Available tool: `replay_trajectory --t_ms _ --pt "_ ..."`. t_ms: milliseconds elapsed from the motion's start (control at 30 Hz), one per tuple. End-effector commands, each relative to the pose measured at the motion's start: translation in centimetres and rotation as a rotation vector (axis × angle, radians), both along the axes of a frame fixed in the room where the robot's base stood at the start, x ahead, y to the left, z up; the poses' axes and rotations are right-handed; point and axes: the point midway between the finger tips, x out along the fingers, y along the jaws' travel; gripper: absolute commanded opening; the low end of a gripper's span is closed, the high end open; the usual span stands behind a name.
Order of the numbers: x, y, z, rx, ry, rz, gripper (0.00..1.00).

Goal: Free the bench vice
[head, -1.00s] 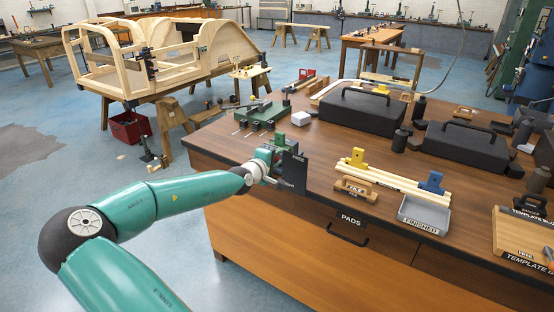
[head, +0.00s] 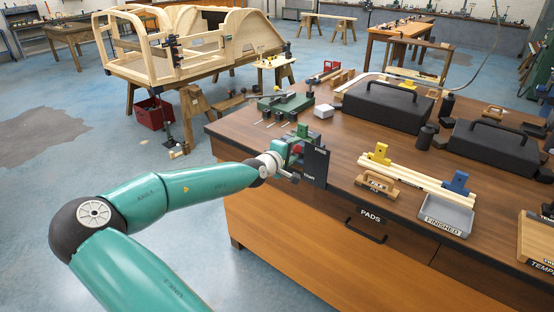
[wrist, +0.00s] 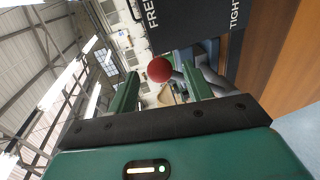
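The bench vice (head: 303,131) is green and sits at the near left edge of the wooden bench. A dark plate (head: 315,166) hangs at its front; in the wrist view the plate (wrist: 192,18) reads FREE and TIGHT. A red ball (wrist: 160,69) on a grey bar shows in front of the vice; the red also shows in the head view (head: 297,149). My gripper (wrist: 160,82) is open, with its two green fingers on either side of the ball and gaps between. In the head view my gripper (head: 279,163) is close to the vice and partly hidden.
The bench top (head: 345,155) also holds a green fixture (head: 285,106), two black cases (head: 387,106), pale wooden strips (head: 415,175) and a grey FINISHED tray (head: 446,214). A PADS drawer handle (head: 366,230) protrudes from the bench front.

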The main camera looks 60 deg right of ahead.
Motion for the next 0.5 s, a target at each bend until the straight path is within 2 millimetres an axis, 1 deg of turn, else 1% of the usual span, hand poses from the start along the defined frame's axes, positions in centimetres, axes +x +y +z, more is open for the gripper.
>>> replay_trajectory --t_ms 33,100,500 --pt "0.3 1.0 0.1 0.000 0.002 0.005 0.50" --pt "0.5 2.1 0.4 -0.001 0.001 0.005 0.50" --pt "1.1 8.5 1.6 0.000 0.002 0.006 0.50"
